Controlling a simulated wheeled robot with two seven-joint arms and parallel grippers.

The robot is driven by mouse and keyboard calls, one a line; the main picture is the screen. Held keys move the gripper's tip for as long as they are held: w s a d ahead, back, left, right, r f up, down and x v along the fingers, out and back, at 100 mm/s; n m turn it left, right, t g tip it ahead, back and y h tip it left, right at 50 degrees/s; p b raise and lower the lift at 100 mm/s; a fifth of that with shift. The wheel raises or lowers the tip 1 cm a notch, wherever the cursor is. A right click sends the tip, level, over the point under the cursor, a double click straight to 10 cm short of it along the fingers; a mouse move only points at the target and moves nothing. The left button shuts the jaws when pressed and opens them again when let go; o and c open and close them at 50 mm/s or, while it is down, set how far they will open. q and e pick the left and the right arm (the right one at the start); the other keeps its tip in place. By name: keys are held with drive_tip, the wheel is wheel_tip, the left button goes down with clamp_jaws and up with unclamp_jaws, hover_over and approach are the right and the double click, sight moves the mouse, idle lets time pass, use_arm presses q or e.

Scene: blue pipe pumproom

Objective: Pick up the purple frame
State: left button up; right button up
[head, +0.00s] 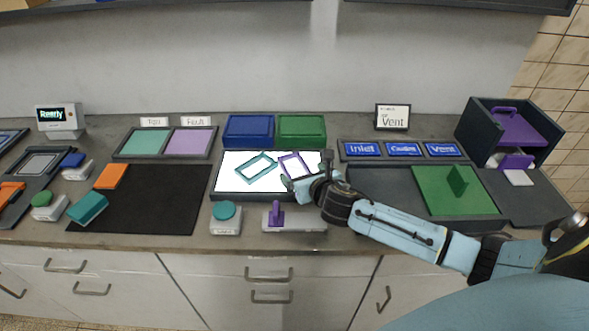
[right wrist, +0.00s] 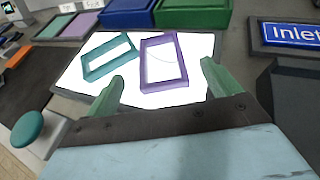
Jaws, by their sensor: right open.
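The purple frame (head: 291,164) is a small open rectangle on the white lit panel (head: 229,183), right of a teal frame (head: 246,173). In the right wrist view the purple frame (right wrist: 145,79) lies flat on the panel, beside the teal frame (right wrist: 92,74). My right gripper (head: 287,182) is just in front of the purple frame. In the right wrist view its two green fingers (right wrist: 162,84) are spread wide apart with nothing between them, and the purple frame lies ahead of them. My left gripper does not show.
A blue bin (head: 248,143) and a green bin (head: 302,143) stand behind the panel. A purple lever (head: 275,213) and a teal button (head: 224,211) are in front of it. A black mat (head: 150,205) lies left; a dark tray with a green plate (head: 478,204) lies right.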

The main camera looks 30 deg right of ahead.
sight(296, 168)
drive_tip(key=shift+b+x, duration=0.55)
drive_tip(key=shift+x, duration=2.3)
drive_tip(key=shift+s+f, duration=0.1)
drive_tip(key=shift+f, duration=0.05)
drive_tip(key=c, duration=1.2)
